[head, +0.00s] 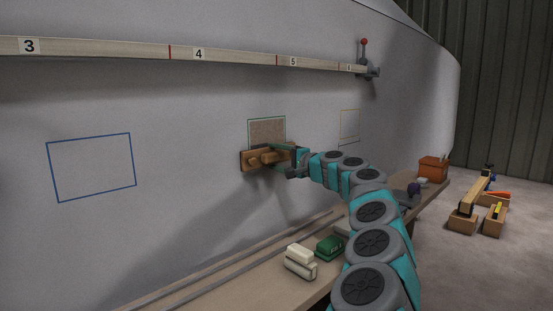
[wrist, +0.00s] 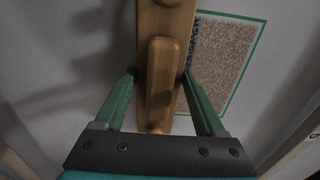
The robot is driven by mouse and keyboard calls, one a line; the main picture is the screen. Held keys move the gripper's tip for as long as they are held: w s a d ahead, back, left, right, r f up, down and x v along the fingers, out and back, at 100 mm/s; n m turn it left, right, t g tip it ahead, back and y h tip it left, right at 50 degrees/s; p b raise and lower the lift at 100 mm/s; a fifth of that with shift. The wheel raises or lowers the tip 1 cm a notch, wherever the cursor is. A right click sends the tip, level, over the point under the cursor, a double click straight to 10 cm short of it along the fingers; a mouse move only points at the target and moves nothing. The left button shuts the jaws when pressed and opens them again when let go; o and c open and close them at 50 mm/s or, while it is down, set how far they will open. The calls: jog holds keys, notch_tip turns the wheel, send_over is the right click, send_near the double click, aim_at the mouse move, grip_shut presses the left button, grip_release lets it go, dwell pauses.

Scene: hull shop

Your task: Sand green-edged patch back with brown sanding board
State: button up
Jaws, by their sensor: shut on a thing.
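The green-edged patch (head: 267,131) is a brownish, speckled rectangle on the grey hull wall. It also shows at the right in the wrist view (wrist: 222,62). The brown sanding board (head: 256,161) lies across the lower part of the patch in the head view, at or very near the wall; I cannot tell whether it touches. My gripper (head: 291,156) is shut on the board's raised handle (wrist: 160,82), with one green finger on each side in the wrist view. The board hides part of the patch.
A blue-edged outline (head: 92,167) is left and a yellow-edged one (head: 349,124) right on the hull. A numbered batten (head: 225,56) runs above. The bench (head: 235,284) below holds a cream block (head: 299,261) and a green block (head: 329,247). An orange box (head: 433,169) stands farther along.

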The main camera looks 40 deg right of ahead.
aim_at(267, 115)
jog(key=shift+w+r+p, duration=0.15)
jog(key=shift+r+p, duration=2.9)
jog(key=shift+r, duration=1.25)
jog(key=shift+a+r+p, duration=0.1)
jog(key=shift+r+p, duration=1.45)
jog(key=shift+r, duration=0.55)
jog(key=shift+f+b, duration=4.7)
jog(key=shift+f, duration=2.1)
jog(key=o, duration=0.7)
jog(key=shift+c, duration=0.2)
jog(key=c, duration=0.7)
jog(key=shift+o, duration=0.2)
jog(key=shift+s, duration=0.2)
jog(key=shift+s+r, duration=0.1)
jog(key=shift+s, duration=0.45)
